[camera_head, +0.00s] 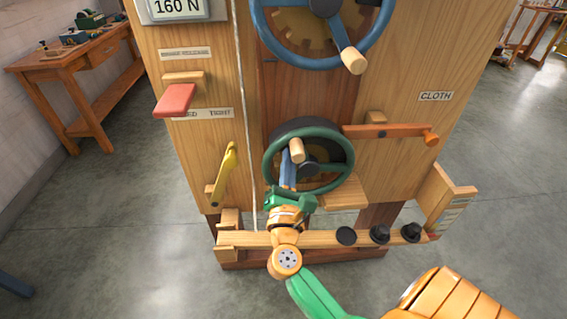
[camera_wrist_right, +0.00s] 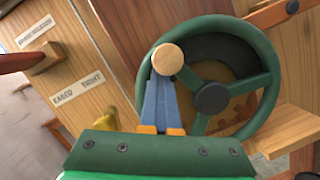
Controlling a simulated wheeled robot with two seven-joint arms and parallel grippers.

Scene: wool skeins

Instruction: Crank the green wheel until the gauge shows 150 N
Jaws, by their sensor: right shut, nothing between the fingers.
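The green wheel (camera_head: 327,190) stands low on the front of the wooden machine, with a pale wooden crank knob (camera_head: 297,150) on it. In the right wrist view the green wheel (camera_wrist_right: 271,75) shows its dark hub, and the knob (camera_wrist_right: 168,59) is at its upper left. My right gripper (camera_head: 287,160) is shut and empty, its blue fingers (camera_wrist_right: 163,90) together just below the knob in the picture. I cannot tell whether they touch it. The gauge (camera_head: 177,7) at the top left reads 160 N. My left gripper is not in view.
A blue wheel (camera_head: 379,42) with a wooden knob is above. A red paddle (camera_head: 175,100) and a yellow lever (camera_head: 223,175) are left of the green wheel. An orange lever (camera_head: 390,132) is at its right. Several black knobs (camera_head: 379,233) sit on the lower rail.

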